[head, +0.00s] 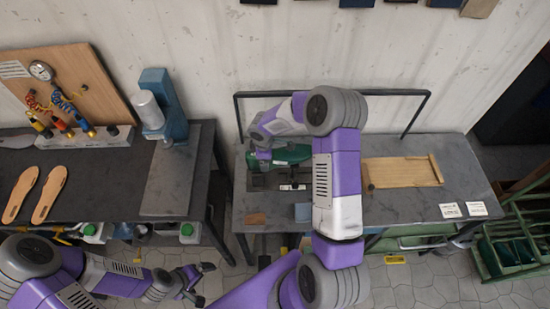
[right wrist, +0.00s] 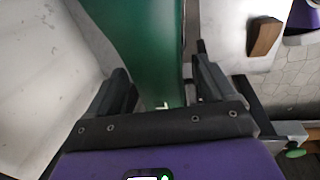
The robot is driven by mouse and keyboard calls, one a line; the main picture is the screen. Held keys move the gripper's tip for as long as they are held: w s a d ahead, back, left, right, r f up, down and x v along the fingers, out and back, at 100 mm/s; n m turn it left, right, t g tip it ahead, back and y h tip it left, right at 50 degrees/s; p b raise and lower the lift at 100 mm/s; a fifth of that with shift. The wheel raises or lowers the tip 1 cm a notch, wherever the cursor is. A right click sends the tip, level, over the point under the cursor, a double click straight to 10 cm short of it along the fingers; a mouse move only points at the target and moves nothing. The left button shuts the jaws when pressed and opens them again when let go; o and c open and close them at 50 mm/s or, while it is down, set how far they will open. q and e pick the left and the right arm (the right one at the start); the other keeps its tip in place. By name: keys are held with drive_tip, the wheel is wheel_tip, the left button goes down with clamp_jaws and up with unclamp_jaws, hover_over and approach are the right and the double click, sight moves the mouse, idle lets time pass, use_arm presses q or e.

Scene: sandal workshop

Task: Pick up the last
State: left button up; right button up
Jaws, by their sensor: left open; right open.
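A green, smooth, elongated object (head: 292,154), which looks like the last, lies on the right-hand workbench (head: 400,205). My right arm hides part of it in the head view. In the right wrist view the green object (right wrist: 155,50) runs between the two fingers of my right gripper (right wrist: 162,90). The fingers stand apart on either side of it; whether they touch it I cannot tell. In the head view my right gripper (head: 263,152) is small and partly hidden at the object's left end. My left gripper (head: 202,283) is open and empty, low in front of the benches.
A brown block (head: 256,218) and a grey-blue block (head: 303,212) lie at the bench's front edge. A wooden tray (head: 402,172) lies to the right. Two tan soles (head: 48,196) and a blue-grey press (head: 166,105) are on the left bench (head: 100,170). A metal rail (head: 390,92) stands behind.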

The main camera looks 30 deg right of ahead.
drive_tip(key=c, duration=1.1)
drive_tip(key=shift+r, duration=0.15)
wheel_tip(320, 180, up, 10)
drive_tip(key=shift+f+p, duration=0.1)
drive_tip(key=shift+p, duration=0.3)
